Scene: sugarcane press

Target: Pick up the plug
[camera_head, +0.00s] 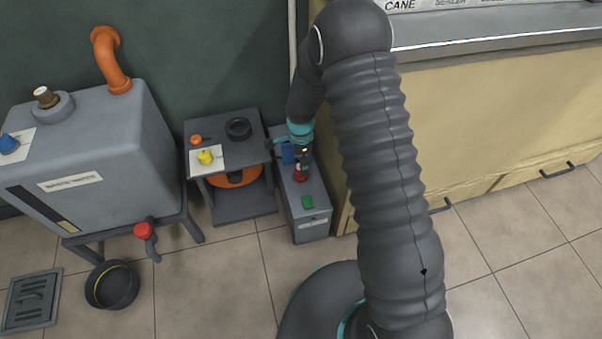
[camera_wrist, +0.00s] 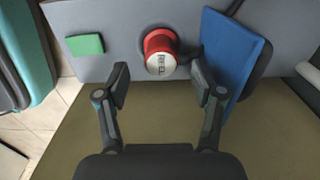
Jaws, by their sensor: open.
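My gripper (camera_wrist: 160,86) is open in the wrist view, with nothing between its fingers. A red, round-bodied piece with a pale lettered face (camera_wrist: 159,43) is just beyond the fingertips, roughly centred between them. It sits on a grey surface; I cannot tell for sure that it is the plug. In the head view, the red piece (camera_head: 300,174) is on top of a narrow grey cabinet (camera_head: 312,226), near the end of my arm. A brown stopper-like piece (camera_head: 43,94) also stands on the grey tank (camera_head: 95,130) at left.
Beside the red piece are a green block (camera_wrist: 86,44) and a tilted blue panel (camera_wrist: 233,50). A small dark table (camera_head: 247,190) with a yellow piece (camera_head: 205,157) is left of the cabinet. A cream counter (camera_head: 480,125) is close on the right.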

